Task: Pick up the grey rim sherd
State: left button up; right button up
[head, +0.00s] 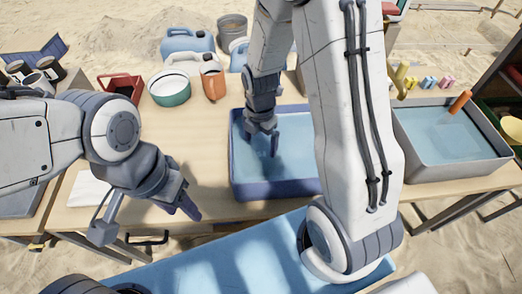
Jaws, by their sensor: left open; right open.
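I cannot make out a grey rim sherd in the head view; my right arm hides part of the table and of the blue basin. My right gripper (262,142) is open, pointing down over the left part of the blue basin (262,189), which holds water. I see nothing between its fingers. My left gripper (149,221) is open and empty at the table's front edge, left of the basin.
A grey basin of water (480,172) stands on the right. A teal pot (170,98), an orange jug (213,82), blue jerrycans (186,42) and a red box (120,87) stand at the back left. A white cloth (88,190) lies at the left. The table left of the blue basin is clear.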

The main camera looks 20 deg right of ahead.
aim_at(260, 149)
jog(key=shift+f, duration=0.35)
jog(key=c, duration=1)
jog(key=shift+r, duration=0.15)
jog(key=shift+r, duration=0.55)
notch_tip(260, 149, up, 3)
jog(key=shift+p, duration=0.45)
jog(key=s+d+r, duration=0.2)
jog(key=d, duration=0.1)
jog(key=s+d+r, duration=0.2)
jog(key=d, duration=0.1)
jog(key=s+d+r+p, duration=0.1)
jog(key=s+d+r, duration=0.1)
jog(key=s+d, duration=0.1)
jog(key=shift+s+d+r, duration=0.1)
jog(key=shift+r, duration=0.25)
